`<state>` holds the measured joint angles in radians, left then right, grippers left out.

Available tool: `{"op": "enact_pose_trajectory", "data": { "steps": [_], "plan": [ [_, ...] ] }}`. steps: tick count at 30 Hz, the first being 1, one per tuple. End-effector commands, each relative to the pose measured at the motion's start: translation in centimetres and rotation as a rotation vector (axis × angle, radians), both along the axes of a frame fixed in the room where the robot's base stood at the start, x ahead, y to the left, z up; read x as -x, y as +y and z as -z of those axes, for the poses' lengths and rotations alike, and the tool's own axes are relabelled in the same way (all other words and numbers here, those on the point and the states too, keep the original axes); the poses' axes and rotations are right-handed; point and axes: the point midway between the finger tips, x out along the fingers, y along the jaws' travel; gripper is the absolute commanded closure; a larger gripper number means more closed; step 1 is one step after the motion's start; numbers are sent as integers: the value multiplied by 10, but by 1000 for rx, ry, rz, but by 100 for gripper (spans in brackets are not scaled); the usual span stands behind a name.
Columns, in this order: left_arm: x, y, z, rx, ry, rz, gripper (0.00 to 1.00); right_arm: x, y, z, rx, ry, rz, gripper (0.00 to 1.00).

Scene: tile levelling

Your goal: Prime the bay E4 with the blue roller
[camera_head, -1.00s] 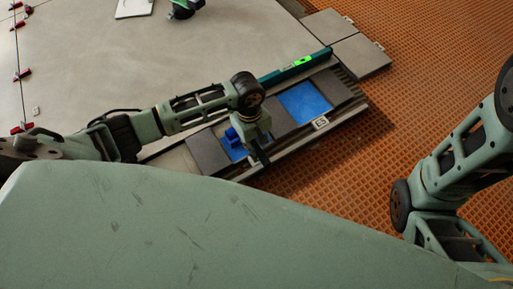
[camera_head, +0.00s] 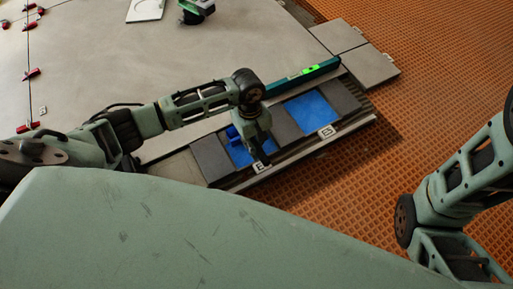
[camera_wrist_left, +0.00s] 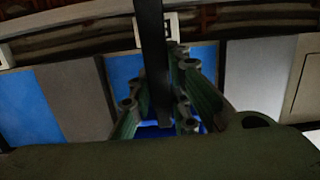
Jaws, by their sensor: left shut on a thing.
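My left gripper (camera_head: 258,143) is over the nearer-left blue bay (camera_head: 241,154) of the long rack. It is shut on the blue roller (camera_head: 232,132); the roller's dark handle (camera_wrist_left: 152,45) runs up between the fingers in the left wrist view, where the gripper (camera_wrist_left: 168,95) also shows. The roller's blue part lies low over the bay, partly hidden; contact with the surface cannot be told. A second blue bay (camera_head: 309,111) lies to the right, past a dark grey panel. My right gripper is out of view.
A teal level with a bright green patch (camera_head: 310,71) lies along the rack's far edge. Grey slabs (camera_head: 365,60) sit beyond its right end. A large pale tiled surface (camera_head: 110,75) with red clips (camera_head: 33,73) is behind; orange grating (camera_head: 350,185) surrounds the right and front.

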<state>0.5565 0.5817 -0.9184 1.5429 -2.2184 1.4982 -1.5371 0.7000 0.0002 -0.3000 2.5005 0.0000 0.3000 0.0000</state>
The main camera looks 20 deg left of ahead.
Motion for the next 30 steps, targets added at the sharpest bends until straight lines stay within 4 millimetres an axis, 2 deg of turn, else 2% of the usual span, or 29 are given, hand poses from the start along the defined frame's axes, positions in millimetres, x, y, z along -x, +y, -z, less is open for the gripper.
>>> {"op": "enact_pose_trajectory", "data": {
  "steps": [13,30],
  "plan": [
    [1,3,3,-5,5,-1,100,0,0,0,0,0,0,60],
    [18,-19,1,-2,5,0,100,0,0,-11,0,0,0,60]
  ]
}}
